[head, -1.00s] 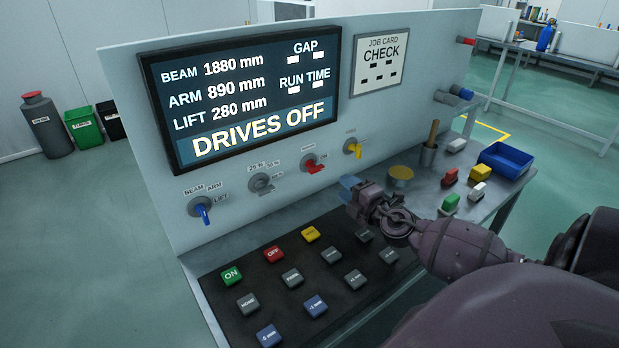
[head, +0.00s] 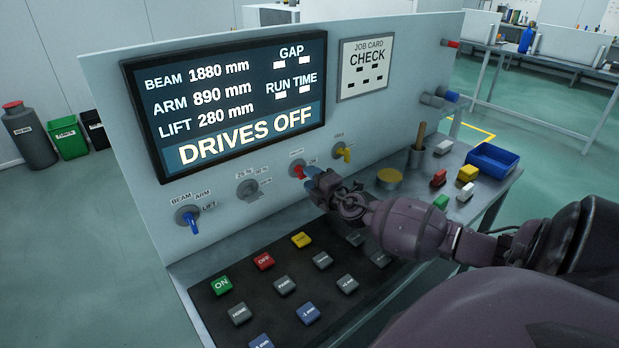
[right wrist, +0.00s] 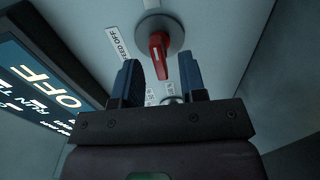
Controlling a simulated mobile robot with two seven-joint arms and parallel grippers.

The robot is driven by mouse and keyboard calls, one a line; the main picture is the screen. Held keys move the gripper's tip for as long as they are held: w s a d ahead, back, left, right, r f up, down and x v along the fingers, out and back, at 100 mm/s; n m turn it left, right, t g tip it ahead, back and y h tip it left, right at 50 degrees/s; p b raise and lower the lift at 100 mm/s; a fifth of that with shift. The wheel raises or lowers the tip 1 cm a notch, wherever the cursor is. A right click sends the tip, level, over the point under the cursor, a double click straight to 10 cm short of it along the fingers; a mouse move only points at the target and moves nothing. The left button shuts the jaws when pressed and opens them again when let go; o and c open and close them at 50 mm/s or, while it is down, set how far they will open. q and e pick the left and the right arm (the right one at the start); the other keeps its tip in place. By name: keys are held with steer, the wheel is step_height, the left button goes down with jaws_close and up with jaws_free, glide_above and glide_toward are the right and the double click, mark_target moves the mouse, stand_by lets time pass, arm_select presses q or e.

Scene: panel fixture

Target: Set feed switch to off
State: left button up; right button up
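The feed switch (head: 299,173) is a red lever on a round grey base, on the upright panel below the screen (head: 240,105). In the right wrist view the red lever (right wrist: 158,52) points down the picture, toward my gripper. A label reading "FEED OFF" (right wrist: 118,45) lies left of its base. No contact shows. My left gripper is not in view.
A yellow switch (head: 344,152) is close on the right; a grey switch (head: 247,189) and blue switch (head: 190,220) are on the left. A button pad (head: 270,300) lies below. A yellow round piece (head: 389,178) and blue tray (head: 496,160) are on the bench.

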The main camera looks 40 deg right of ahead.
steer(key=shift+w, duration=0.5)
steer(key=shift+c, duration=0.4)
jaws_close()
